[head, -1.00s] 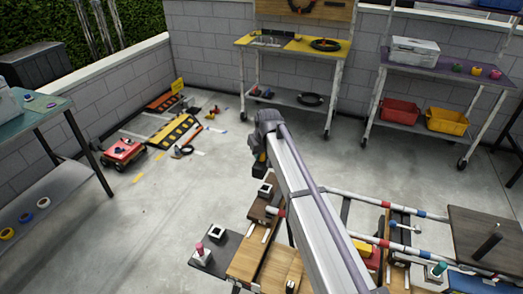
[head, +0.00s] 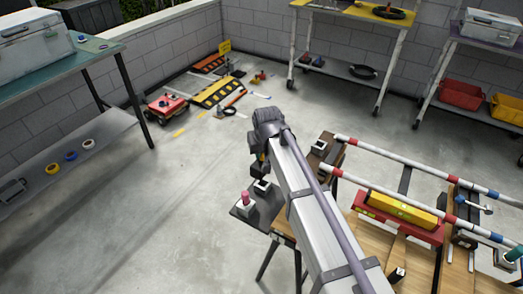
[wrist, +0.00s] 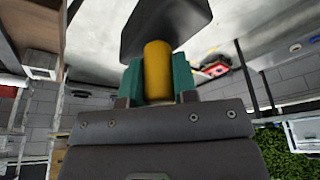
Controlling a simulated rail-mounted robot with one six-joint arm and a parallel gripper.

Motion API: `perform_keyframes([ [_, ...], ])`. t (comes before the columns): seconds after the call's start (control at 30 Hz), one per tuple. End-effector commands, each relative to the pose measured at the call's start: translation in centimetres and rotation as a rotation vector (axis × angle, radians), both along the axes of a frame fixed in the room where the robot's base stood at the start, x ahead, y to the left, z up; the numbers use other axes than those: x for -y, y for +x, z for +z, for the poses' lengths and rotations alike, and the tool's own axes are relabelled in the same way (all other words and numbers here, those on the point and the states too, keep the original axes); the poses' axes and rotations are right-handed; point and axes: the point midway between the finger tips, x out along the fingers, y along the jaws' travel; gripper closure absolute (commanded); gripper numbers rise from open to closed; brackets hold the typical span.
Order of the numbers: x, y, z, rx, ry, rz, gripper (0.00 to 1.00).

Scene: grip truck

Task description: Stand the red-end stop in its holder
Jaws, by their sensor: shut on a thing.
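My gripper (wrist: 158,88) has teal fingers shut on a yellow cylinder (wrist: 157,70) with a dark block (wrist: 165,25) at its far end. I take this held piece as the stop; no red shows on it. Another holder with a pink peg (head: 244,198) stands on a dark board (head: 268,208). Which holder belongs to the stop is unclear.
Two red-and-white rails (head: 390,190) lie at right, beside a yellow-and-red tool (head: 400,210) on the wooden bench (head: 360,228). A teal peg (head: 514,254) stands at far right. A teal-topped table (head: 60,62) is at left. Open floor lies between.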

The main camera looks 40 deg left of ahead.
Motion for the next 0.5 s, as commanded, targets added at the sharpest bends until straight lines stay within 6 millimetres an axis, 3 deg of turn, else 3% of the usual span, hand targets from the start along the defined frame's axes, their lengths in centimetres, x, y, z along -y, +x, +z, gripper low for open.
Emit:
perform_keyframes([
  [0.5, 0.0, 0.0, -3.7, 0.0, 0.0, 0.001, 0.99],
])
